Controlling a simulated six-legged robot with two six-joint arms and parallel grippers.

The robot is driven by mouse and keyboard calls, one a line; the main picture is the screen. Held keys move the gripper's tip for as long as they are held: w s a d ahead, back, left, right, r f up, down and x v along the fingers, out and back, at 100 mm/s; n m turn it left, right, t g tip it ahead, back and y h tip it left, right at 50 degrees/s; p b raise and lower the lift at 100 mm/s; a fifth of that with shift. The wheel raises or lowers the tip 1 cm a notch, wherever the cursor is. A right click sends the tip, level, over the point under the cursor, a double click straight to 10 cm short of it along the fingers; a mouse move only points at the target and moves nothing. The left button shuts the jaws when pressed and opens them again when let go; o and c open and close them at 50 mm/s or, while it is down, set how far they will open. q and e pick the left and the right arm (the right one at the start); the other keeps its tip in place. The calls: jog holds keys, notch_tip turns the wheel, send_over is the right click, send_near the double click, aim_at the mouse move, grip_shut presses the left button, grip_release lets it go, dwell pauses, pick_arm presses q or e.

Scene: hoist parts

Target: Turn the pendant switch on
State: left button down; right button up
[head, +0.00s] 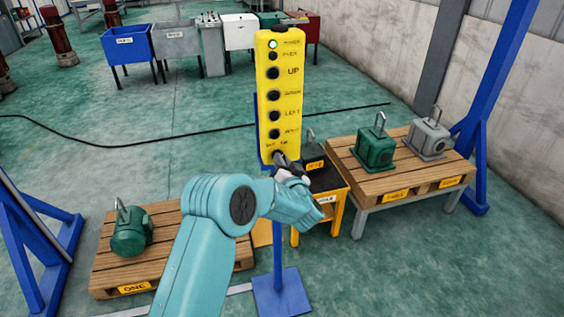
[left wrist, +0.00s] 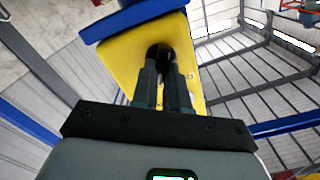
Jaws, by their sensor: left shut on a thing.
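The yellow pendant (head: 285,95) stands upright on a blue post in the middle of the head view, with a column of black buttons. A round lamp (head: 272,44) at its top looks lit pale green. My left gripper (head: 279,159) is at the pendant's lower end, its fingers shut on the dark switch there. The head view mostly hides the switch behind the fingers. In the left wrist view the fingers close on the black switch (left wrist: 160,50) against the yellow face. The switch's setting cannot be read. My right gripper is not in view.
A green hoist part (head: 131,232) sits on the left pallet. Another green part (head: 374,148) and a grey one (head: 428,138) sit on the right pallet. A yellow stand (head: 328,205) is close behind the post. Blue frame legs flank the area.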

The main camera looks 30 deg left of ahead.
pick_arm(q)
jog(key=shift+f, duration=0.1)
jog(key=c, duration=1.1)
grip_release()
jog(key=shift+c, duration=0.2)
jog(key=b+v, duration=0.3)
jog(key=v, duration=1.3)
jog(key=shift+s+b, duration=0.2)
jog(key=shift+b, duration=0.1)
jog(key=shift+d, duration=0.15)
